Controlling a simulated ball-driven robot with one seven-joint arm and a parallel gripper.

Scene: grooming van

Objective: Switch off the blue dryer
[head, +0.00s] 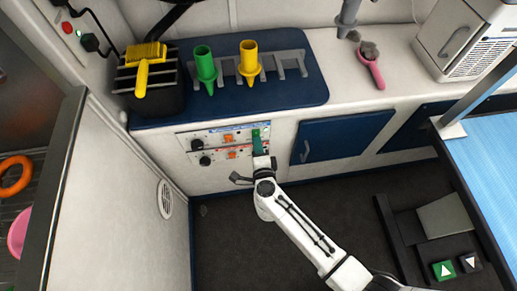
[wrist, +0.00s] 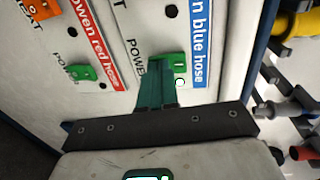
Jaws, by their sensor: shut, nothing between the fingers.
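The blue dryer's control panel (head: 210,139) is the upper of two rows on the white cabinet front. In the wrist view its blue label (wrist: 199,45) ends in "n blue hose", and a green power switch (wrist: 165,65) sits beside it. A small pale round spot (wrist: 180,83) shows beside the switch. My gripper (head: 258,133) is at the right end of the panels. Its teal fingers (wrist: 153,85) are shut and empty, tips at the lower edge of the blue switch; I cannot tell whether they touch.
The red-hose panel with its red label (wrist: 95,88) and green switch (wrist: 82,73) lies close by on the left in the wrist view. The blue counter top (head: 300,95) overhangs above, holding green (head: 205,66) and yellow (head: 249,60) nozzles. Dark floor (head: 330,205) is open below.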

